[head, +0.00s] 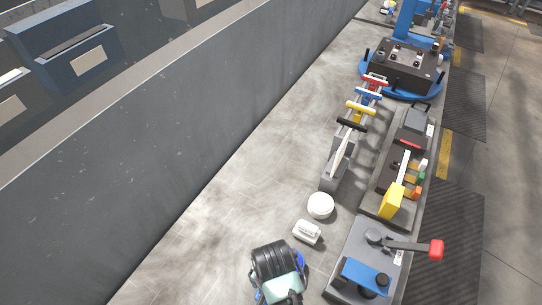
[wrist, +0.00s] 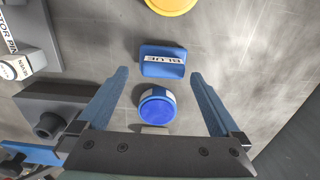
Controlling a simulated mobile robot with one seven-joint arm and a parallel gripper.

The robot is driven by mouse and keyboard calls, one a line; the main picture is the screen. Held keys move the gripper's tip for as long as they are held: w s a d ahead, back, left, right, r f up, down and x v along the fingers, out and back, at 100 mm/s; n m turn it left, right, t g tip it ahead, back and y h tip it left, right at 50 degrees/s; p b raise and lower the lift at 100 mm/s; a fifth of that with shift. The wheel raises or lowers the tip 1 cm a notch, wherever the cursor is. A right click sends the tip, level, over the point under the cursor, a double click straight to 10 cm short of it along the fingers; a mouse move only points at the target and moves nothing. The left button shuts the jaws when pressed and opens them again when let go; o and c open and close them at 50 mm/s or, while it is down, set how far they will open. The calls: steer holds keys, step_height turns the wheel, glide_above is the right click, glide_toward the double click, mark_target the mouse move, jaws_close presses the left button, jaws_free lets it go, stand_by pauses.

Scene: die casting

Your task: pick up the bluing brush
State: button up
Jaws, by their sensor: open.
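In the wrist view my gripper (wrist: 160,73) is open, with one finger on each side of the picture and nothing held. A blue block-shaped item labelled "BLUE" (wrist: 162,67) lies between and just beyond the fingertips. A round blue-topped piece with a pale side (wrist: 157,110) stands nearer, in the gap between the fingers and touching neither. I cannot tell for sure which of these is the bluing brush, as no bristles show. In the head view my wrist covers most of this spot, and only a bit of blue shows beside it.
A yellow round thing (wrist: 171,4) lies beyond the blue items. In the head view a white round item (head: 320,205) and a small white box (head: 307,231) lie nearby. A grey fixture with a red-knobbed lever (head: 436,249) stands right. Bare bench lies left, up to a grey wall (head: 150,120).

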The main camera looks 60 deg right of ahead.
steer(key=f, duration=0.4)
steer(key=shift+w, duration=0.25)
steer(key=c, duration=1.4)
steer(key=shift+o, duration=0.2)
steer(key=shift+r, duration=0.1)
step_height(320, 180, up, 10)
steer(key=shift+f, duration=0.1)
